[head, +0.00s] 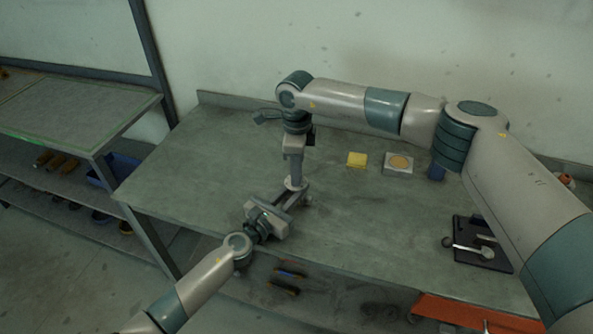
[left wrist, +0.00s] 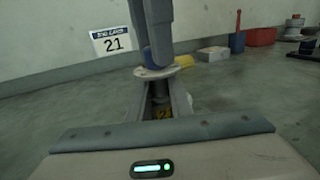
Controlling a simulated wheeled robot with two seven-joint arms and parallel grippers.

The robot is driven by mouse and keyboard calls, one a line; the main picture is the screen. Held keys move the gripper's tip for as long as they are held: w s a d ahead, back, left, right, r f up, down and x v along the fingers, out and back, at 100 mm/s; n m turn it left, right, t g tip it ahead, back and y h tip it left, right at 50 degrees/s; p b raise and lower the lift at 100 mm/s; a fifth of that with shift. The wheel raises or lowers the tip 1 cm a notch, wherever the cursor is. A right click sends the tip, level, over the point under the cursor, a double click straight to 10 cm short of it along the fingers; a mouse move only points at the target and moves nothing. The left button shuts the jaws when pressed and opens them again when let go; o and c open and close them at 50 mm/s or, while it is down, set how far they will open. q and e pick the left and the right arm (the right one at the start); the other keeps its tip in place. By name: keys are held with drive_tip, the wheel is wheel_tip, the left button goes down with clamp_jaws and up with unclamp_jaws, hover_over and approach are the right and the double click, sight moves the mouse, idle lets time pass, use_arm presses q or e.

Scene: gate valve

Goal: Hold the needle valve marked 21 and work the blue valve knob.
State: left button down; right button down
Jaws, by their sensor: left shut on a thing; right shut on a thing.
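The needle valve (left wrist: 160,97) stands between the fingers of my left gripper (left wrist: 165,104), which is shut on its body low down. A yellow tag (left wrist: 165,113) with partly hidden digits shows between the fingers. The blue knob (left wrist: 149,57) sits on top, above a pale round disc (left wrist: 157,72). My right gripper (head: 296,182) points down from above and is shut on the knob, covering much of it. In the head view my left gripper (head: 288,199) reaches in from the front left, and the two grippers hide most of the valve.
A yellow block (head: 357,159), a grey box with a tan disc (head: 399,168) and a blue item (head: 436,173) stand behind to the right. A black tray (head: 467,257) holds tools. The bench's left part is clear.

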drive_tip(key=n, duration=0.4)
drive_tip(key=shift+w+d+n, duration=0.1)
drive_tip(key=shift+n, duration=0.2)
idle(0.4)
drive_tip(key=c, duration=1.5)
unclamp_jaws()
drive_tip(key=shift+r, duration=0.15)
wheel_tip(320, 180, up, 12)
drive_tip(key=shift+f, duration=0.1)
use_arm(q)
drive_tip(key=c, duration=1.5)
unclamp_jaws()
